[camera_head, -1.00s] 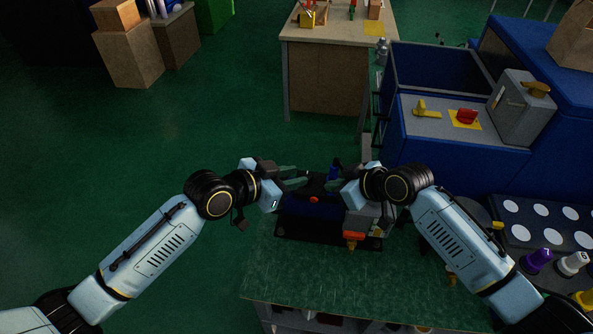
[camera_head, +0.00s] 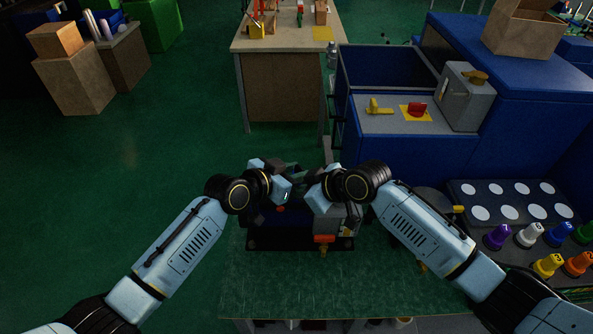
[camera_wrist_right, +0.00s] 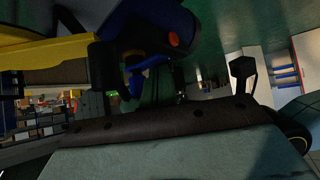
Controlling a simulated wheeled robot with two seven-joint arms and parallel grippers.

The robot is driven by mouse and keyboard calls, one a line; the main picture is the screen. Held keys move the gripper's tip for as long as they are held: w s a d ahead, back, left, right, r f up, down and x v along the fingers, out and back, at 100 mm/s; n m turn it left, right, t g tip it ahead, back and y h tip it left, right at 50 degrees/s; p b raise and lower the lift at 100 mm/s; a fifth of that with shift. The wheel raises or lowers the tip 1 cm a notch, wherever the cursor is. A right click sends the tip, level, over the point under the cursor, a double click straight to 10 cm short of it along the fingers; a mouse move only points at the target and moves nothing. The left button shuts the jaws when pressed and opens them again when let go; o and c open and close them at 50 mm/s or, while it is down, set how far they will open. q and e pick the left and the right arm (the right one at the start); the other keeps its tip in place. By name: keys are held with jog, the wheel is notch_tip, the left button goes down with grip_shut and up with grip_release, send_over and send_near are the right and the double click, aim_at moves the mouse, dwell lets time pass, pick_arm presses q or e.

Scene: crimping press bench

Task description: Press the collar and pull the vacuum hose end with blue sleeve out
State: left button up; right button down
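The press unit (camera_head: 268,215) is a dark blue body on a black base plate on the green bench top, with a small red button. In the right wrist view its blue body (camera_wrist_right: 165,20) and red button (camera_wrist_right: 174,39) show close up. A small blue piece (camera_wrist_right: 145,75), possibly the hose sleeve, shows below it. My left gripper (camera_head: 290,170) is at the unit's back edge, fingers pointing right; their gap is unclear. My right gripper (camera_head: 307,178) is just right of it, fingers largely hidden by its own wrist. The collar and hose end cannot be made out in the head view.
An orange-red fitting (camera_head: 324,238) sits at the unit's front right. The front of the green bench top (camera_head: 290,285) is clear. A dark tray with white discs (camera_head: 510,202) and several coloured cones stand right. A blue cabinet (camera_head: 410,140) stands behind.

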pick_arm(q)
jog(key=shift+w+d+f, duration=0.15)
jog(key=shift+w+d, duration=0.05)
jog(key=shift+d, duration=0.05)
jog(key=shift+c, duration=0.2)
grip_shut()
jog(key=shift+r, duration=1.95)
